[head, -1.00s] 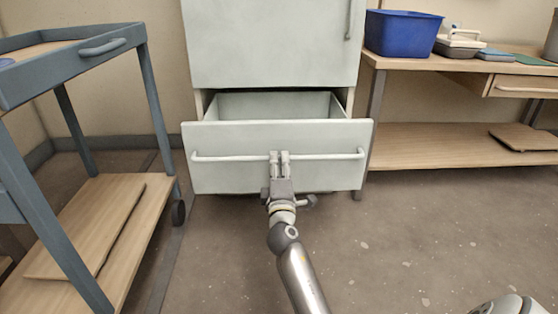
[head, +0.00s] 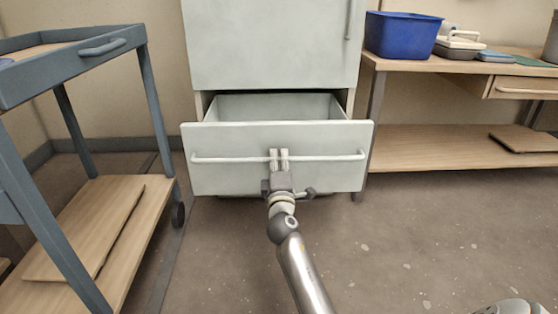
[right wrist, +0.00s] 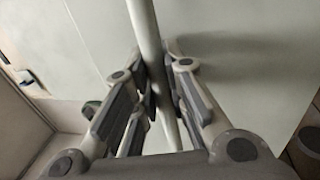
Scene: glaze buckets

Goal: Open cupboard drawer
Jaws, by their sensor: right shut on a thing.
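The pale green cupboard (head: 268,45) stands at the centre back. Its bottom drawer (head: 230,175) is pulled out, and the hollow inside shows behind the front panel. A long horizontal bar handle (head: 225,159) runs across the drawer front. My right gripper (head: 279,160) is shut on the handle near its middle. In the right wrist view the handle (right wrist: 145,35) passes between the two fingers of the gripper (right wrist: 160,95). The inside of the drawer looks empty where it shows.
A blue-grey trolley (head: 120,45) with wooden shelves stands at the left. A wooden bench (head: 410,66) at the right bears a blue tub (head: 402,35) and other items. The floor (head: 420,240) in front and to the right is clear.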

